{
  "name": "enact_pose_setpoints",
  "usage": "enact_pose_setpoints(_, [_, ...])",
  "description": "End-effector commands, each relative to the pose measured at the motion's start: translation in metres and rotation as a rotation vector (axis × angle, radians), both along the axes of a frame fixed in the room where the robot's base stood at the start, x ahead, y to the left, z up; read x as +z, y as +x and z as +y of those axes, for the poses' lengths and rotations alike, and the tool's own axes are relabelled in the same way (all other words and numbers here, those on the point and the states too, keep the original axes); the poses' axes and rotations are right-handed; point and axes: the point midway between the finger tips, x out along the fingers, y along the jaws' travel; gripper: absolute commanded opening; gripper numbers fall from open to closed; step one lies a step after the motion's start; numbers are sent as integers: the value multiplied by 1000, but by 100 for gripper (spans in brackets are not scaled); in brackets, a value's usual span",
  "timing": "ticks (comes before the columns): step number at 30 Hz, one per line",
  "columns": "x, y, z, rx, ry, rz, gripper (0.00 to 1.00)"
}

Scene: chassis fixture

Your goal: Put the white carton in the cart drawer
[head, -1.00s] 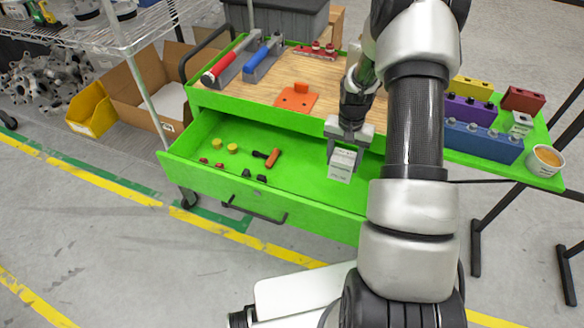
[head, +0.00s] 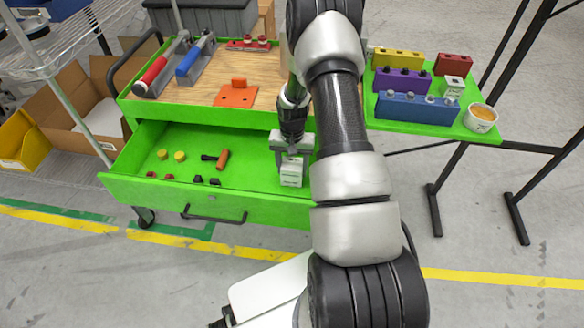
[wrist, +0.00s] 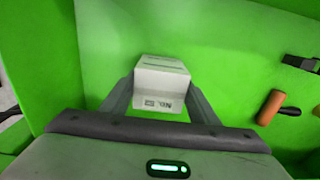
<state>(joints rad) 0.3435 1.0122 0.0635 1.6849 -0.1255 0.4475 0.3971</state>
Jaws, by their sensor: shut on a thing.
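The white carton (head: 291,171) is between the fingers of my gripper (head: 291,155), inside the outline of the open green cart drawer (head: 240,182), toward its right end. In the wrist view my gripper (wrist: 155,105) is shut on the carton (wrist: 160,82), with a finger at each side. The green drawer floor (wrist: 235,60) lies behind the carton. I cannot tell whether the carton's underside touches the floor. My arm hides the drawer's right end in the head view.
In the drawer, an orange-handled tool (head: 222,160), yellow round pieces (head: 179,156) and small dark and red pieces (head: 198,180) lie to the left. The cart's wooden top (head: 265,75) holds tools. Coloured blocks (head: 418,107) and a cup (head: 480,117) stand on the right shelf.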

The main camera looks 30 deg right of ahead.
Motion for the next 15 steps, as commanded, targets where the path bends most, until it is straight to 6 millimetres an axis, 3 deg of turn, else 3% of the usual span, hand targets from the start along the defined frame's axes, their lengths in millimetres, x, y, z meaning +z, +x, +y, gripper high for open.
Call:
enact_pose_setpoints(5, [-5, 0, 0, 0, 0, 0, 22])
enact_pose_setpoints(6, [-3, 0, 0, 0, 1, 1, 61])
enact_pose_setpoints(8, [-3, 0, 0, 0, 1, 1, 71])
enact_pose_setpoints(15, [-3, 0, 0, 0, 1, 1, 73])
